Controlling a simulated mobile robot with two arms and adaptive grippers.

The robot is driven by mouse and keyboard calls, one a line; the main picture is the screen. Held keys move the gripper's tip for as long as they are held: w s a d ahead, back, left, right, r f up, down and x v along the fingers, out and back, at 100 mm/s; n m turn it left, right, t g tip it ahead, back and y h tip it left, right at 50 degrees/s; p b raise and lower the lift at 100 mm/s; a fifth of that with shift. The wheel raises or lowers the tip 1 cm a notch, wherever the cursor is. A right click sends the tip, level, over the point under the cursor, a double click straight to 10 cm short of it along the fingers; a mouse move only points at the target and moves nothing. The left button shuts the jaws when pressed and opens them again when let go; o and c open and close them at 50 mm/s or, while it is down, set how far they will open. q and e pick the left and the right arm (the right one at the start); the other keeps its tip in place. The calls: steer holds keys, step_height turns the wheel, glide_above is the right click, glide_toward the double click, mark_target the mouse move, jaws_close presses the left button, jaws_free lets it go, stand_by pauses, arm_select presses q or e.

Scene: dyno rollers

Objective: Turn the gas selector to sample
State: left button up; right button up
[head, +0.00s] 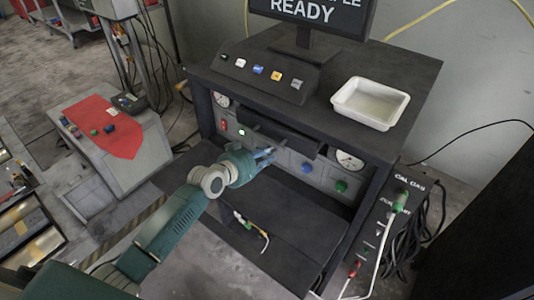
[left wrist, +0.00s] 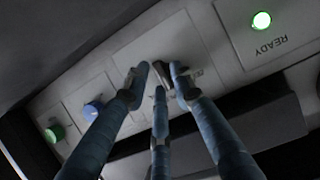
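My left gripper (head: 268,155) reaches in from the left to the dark machine's front panel in the head view. In the left wrist view, the blue fingers of the left gripper (left wrist: 160,80) are spread apart, with their tips close to a pale panel plate (left wrist: 125,50). A small dark shape, possibly the gas selector, shows between the tips; I cannot tell whether they touch it. The fingers hide much of the plate's lettering, so I cannot read the selector's setting. My right gripper is not in view.
A green READY light (left wrist: 261,20) is lit beside the fingers. A blue knob (head: 307,168) and a green knob (head: 341,186) sit to the right of the gripper. A dark ledge (head: 280,133) juts out above it. A white tray (head: 345,101) stands on top.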

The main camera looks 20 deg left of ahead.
arm_select(q)
steer(key=v, duration=1.2)
steer(key=shift+f, duration=0.15)
